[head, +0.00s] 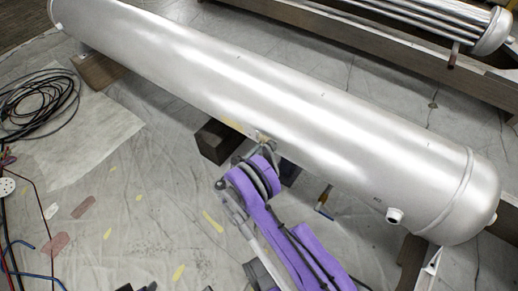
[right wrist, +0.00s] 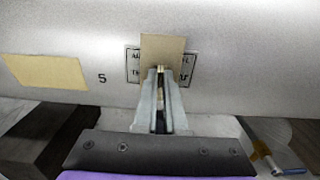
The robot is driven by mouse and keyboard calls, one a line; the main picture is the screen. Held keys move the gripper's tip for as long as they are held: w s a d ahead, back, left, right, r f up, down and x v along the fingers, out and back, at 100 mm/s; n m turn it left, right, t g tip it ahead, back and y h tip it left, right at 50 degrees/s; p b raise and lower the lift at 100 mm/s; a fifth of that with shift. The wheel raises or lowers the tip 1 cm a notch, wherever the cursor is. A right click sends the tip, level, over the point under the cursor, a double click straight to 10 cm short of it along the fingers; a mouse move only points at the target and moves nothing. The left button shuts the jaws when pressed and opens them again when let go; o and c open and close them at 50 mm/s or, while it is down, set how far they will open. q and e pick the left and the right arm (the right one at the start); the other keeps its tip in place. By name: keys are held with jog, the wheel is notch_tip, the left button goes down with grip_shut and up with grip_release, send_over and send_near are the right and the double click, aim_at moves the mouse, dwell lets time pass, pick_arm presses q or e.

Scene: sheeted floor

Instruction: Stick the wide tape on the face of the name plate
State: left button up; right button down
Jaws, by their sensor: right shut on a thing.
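My right gripper (head: 262,143) is at the lower side of a large silver cylinder (head: 300,95). In the right wrist view its fingers (right wrist: 160,72) are shut on the lower edge of a tan tape piece (right wrist: 162,50). The tape stands upright in front of the name plate (right wrist: 133,66) and hides its middle. Only the plate's black-framed left and right ends with some letters show. I cannot tell whether the tape touches the plate. My left gripper is not in view.
Another tan tape strip (right wrist: 45,72) is on the cylinder left of the plate, beside a printed "5" (right wrist: 102,78). Dark blocks (head: 217,141) support the cylinder. A blue-handled brush (head: 324,200) lies on the sheeted floor. Coiled black cable (head: 40,100) lies at the left.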

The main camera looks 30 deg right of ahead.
jog(key=shift+w+d, duration=0.15)
jog(key=shift+d, duration=0.25)
dwell(0.4)
jog(key=c, duration=0.9)
grip_release()
jog(key=p+v, duration=0.2)
jog(key=v, duration=0.8)
jog(key=shift+s+a, duration=0.2)
jog(key=shift+a, duration=0.15)
